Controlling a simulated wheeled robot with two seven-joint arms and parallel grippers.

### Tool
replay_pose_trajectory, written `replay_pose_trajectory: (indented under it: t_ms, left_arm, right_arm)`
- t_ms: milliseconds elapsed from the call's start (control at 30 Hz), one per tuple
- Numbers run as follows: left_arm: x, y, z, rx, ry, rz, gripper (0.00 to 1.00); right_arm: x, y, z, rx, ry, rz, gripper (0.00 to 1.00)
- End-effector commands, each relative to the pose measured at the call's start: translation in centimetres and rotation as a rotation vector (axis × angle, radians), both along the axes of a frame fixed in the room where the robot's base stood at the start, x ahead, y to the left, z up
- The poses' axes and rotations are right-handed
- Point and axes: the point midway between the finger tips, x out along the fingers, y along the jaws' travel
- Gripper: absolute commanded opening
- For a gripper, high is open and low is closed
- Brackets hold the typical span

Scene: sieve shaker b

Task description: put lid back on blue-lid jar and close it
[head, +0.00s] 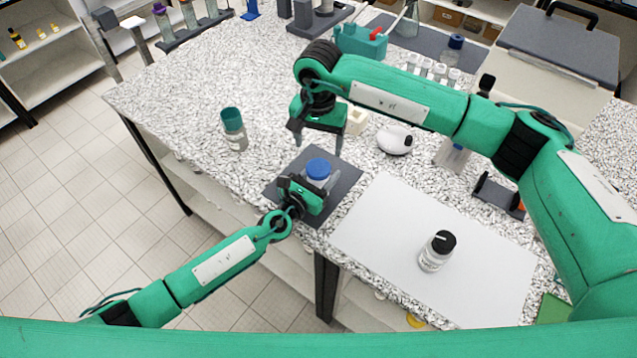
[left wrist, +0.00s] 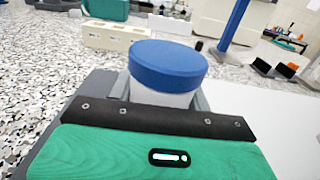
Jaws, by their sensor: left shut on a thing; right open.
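The blue-lid jar stands on a dark grey mat (head: 346,182) near the table's front edge. Its blue lid (head: 318,168) sits on top of the jar and looks level; whether it is screwed tight I cannot tell. In the left wrist view the blue lid (left wrist: 168,66) is above the pale jar body (left wrist: 160,97). My left gripper (head: 312,190) is shut on the jar body, below the lid; its fingers partly hide the jar. My right gripper (head: 318,140) is open and empty above the mat, behind and over the lid, fingers pointing down, apart from it.
A black-lid jar (head: 437,251) stands on a white board (head: 380,225) at the right. A teal-lid jar (head: 233,129) is left of the mat. A white rounded device (head: 395,140) and a cream box (head: 355,119) are behind. The table between is clear.

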Motion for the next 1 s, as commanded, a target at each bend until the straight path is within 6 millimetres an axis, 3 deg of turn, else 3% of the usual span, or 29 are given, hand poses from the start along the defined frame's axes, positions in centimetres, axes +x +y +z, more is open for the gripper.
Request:
replay_pose_trajectory:
  t_ms: [300,500,700,1000]
  left_arm:
    - [0.01,0.01,-0.01,0.0,0.0,0.0,0.0]
    - [0.0,0.0,-0.01,0.0,0.0,0.0,0.0]
    - [0.0,0.0,-0.01,0.0,0.0,0.0,0.0]
    - [0.0,0.0,-0.01,0.0,0.0,0.0,0.0]
  right_arm:
    - [0.0,-0.01,0.06,0.0,0.0,0.497,0.73]
    - [0.0,-0.01,0.08,0.0,0.0,0.726,0.73]
    - [0.0,-0.01,0.09,0.0,0.0,0.827,0.73]
    - [0.01,-0.01,0.09,0.0,0.0,0.837,0.73]
